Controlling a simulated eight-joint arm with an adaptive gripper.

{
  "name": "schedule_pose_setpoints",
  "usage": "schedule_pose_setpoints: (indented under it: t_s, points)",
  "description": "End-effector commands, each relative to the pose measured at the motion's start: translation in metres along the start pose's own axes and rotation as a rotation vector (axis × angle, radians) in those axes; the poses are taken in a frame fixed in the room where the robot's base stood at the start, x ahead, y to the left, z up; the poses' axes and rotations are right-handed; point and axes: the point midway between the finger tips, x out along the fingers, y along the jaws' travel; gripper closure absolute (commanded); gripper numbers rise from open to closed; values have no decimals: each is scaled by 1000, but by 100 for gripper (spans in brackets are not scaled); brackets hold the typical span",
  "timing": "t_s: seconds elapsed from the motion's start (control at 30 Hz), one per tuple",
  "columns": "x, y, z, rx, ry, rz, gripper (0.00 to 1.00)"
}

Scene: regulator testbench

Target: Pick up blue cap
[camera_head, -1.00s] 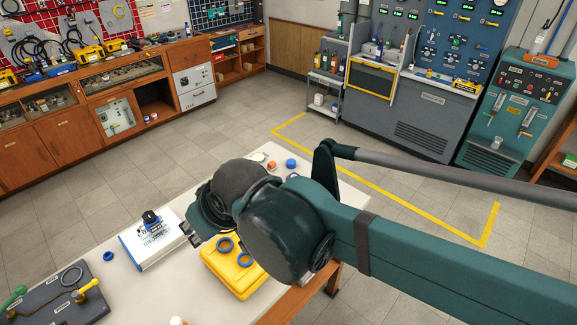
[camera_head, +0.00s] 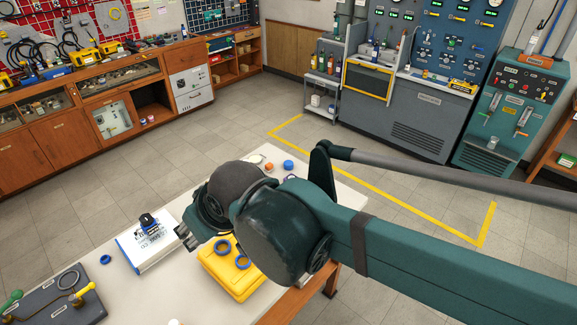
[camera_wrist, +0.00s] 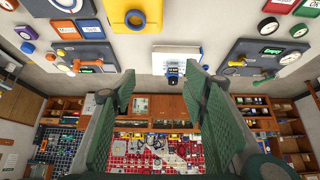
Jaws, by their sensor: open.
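A blue cap (camera_head: 288,164) stands at the far end of the pale table, next to an orange cap (camera_head: 269,167). In the wrist view, a round blue piece that looks like the same cap (camera_wrist: 28,47) is at the far left, beside an orange one. My gripper (camera_wrist: 159,76) is open with nothing between its fingers. In the head view my gripper (camera_head: 187,238) is above the table between the white box and the yellow case, well apart from the blue cap. My arm's wrist hides part of the table in front of the cap.
A yellow case (camera_head: 237,276) with blue rings on it stands below my wrist. A white box (camera_head: 148,246) with a dark-topped device is left of it.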

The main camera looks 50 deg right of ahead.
Motion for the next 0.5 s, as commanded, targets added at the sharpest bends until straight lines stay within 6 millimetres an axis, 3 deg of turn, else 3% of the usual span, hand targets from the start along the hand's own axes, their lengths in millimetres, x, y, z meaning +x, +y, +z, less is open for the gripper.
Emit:
schedule_pose_setpoints:
  t_s: [0.23,0.5]
  points:
    - [2,6,-9,16,-7,9,56]
    - [10,28,-36,71,-31,40,56]
